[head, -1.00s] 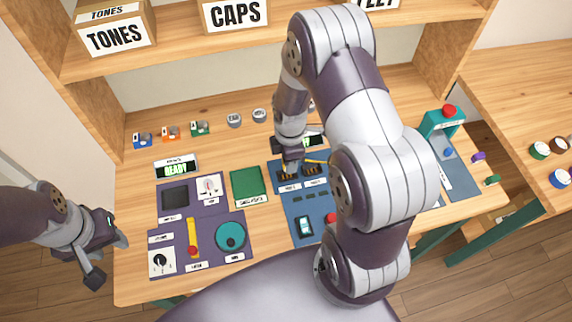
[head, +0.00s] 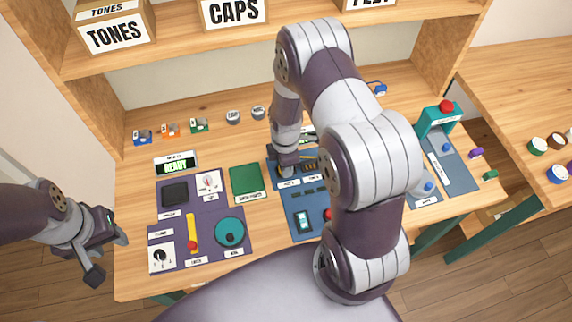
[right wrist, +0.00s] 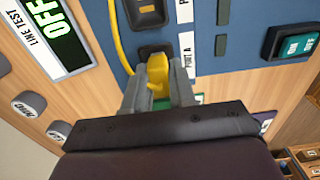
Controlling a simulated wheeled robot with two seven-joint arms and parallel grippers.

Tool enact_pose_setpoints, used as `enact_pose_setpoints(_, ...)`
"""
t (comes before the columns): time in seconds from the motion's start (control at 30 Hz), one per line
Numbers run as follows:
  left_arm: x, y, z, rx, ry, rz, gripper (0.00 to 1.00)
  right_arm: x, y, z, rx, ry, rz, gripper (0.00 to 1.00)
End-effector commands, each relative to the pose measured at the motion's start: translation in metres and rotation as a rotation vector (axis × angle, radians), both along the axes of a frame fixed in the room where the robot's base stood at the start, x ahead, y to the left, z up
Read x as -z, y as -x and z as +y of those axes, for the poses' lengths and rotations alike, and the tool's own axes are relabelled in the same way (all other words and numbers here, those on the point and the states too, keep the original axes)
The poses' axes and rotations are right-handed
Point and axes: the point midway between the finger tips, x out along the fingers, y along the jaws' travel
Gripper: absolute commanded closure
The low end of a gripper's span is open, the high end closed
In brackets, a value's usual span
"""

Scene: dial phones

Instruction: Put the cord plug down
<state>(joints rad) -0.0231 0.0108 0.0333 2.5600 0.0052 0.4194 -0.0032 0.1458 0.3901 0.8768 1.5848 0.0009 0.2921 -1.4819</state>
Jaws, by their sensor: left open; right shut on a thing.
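In the right wrist view my right gripper (right wrist: 158,92) is shut on the yellow cord plug (right wrist: 157,70). The plug's end is at the dark socket (right wrist: 152,49) labelled PORT A; I cannot tell whether it is seated in it. A yellow cord (right wrist: 117,42) runs alongside, past a second dark socket (right wrist: 147,12). In the head view my right gripper (head: 287,170) is low over the blue panel (head: 297,225), and the arm hides part of that panel. My left gripper (head: 110,255) is open and empty off the table's left edge.
A purple panel (head: 207,215) with a teal dial (head: 230,233) and a green pad (head: 246,181) lie left of the blue panel. A teal press (head: 433,122) with a red knob stands at right. In the wrist view a LINE TEST display (right wrist: 52,30) reads OFF.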

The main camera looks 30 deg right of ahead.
Motion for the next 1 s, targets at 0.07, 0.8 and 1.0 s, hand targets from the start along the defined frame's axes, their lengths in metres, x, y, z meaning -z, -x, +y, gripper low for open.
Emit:
enact_pose_setpoints(0.07,0.003,0.000,0.000,0.000,0.000,0.000,0.57,0.008,0.005,0.001,0.000,-0.002,0.011,1.00)
enact_pose_setpoints(0.8,0.004,0.000,0.000,0.000,0.000,0.000,0.57,0.011,0.011,0.003,0.000,-0.005,0.028,0.49)
enact_pose_setpoints(1.0,0.000,0.000,0.000,0.000,0.000,-0.001,0.57,-0.020,0.008,0.002,0.000,-0.004,0.020,0.49)
